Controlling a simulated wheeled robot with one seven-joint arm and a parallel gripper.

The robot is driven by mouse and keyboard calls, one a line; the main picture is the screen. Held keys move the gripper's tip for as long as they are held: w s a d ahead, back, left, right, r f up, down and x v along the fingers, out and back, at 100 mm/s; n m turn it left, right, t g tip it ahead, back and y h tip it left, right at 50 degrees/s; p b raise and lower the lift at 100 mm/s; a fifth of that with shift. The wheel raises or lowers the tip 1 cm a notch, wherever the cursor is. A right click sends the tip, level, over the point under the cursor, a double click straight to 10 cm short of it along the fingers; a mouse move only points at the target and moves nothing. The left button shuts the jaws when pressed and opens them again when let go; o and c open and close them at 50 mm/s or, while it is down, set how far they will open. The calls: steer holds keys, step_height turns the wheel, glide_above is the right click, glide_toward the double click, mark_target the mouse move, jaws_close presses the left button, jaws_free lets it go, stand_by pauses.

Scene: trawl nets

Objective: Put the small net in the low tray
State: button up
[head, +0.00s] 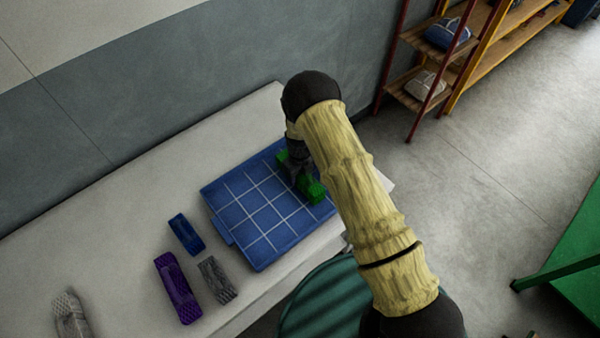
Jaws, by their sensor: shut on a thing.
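A flat blue tray with a pale grid of lines (245,205) lies on the light table. My gripper (302,180) is over the tray's far right part and shut on a green net bundle (315,191). The gripper and arm hide the middle of the bundle. I cannot tell whether the bundle touches the tray floor. Other bundles lie left of the tray: a small blue one (187,234), a longer purple one (177,287) and a grey one (217,280).
A pale grey bundle (72,315) lies at the table's near left. A wall (130,120) runs behind the table. A teal ribbed round thing (325,300) stands beside the front edge. Shelves (425,70) with bundles stand at the back right. The table's far left is clear.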

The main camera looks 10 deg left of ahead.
steer(key=shift+f, duration=0.1)
steer(key=o, duration=1.1)
step_height(320, 180, up, 12)
steer(key=b, duration=0.3)
stand_by(0.4)
